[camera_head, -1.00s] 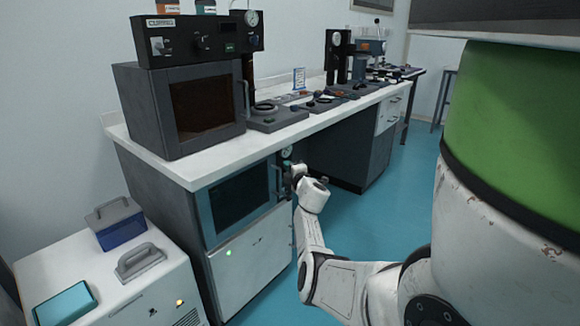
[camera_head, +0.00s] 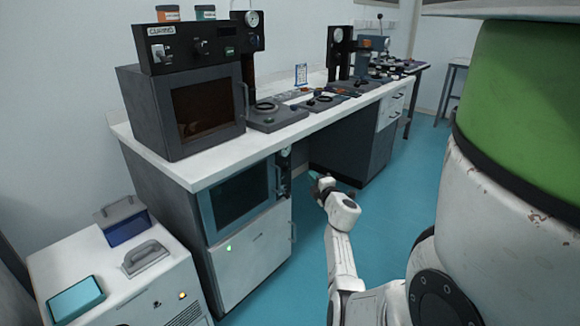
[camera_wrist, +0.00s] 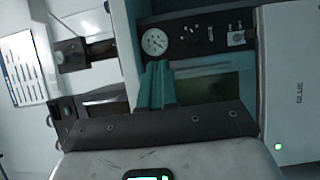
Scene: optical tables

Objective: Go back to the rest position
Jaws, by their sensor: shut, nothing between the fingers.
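My gripper (camera_head: 316,179) is in the head view, to the right of the lower cabinet under the white bench, over the blue floor. Its teal fingers (camera_wrist: 157,86) show in the wrist view, close together and with nothing held between them. My white arm reaches down and forward to it from the right. In the wrist view the lower cabinet's round gauge (camera_wrist: 154,41) and dark control strip lie beyond the fingers.
The lower cabinet (camera_head: 250,262), with a dark window and green light, stands left of the gripper. The bench top (camera_head: 195,178) above carries a curing oven (camera_head: 180,105) and small instruments. A white unit (camera_head: 110,280) stands at the left. Blue floor (camera_head: 385,222) is clear at the right.

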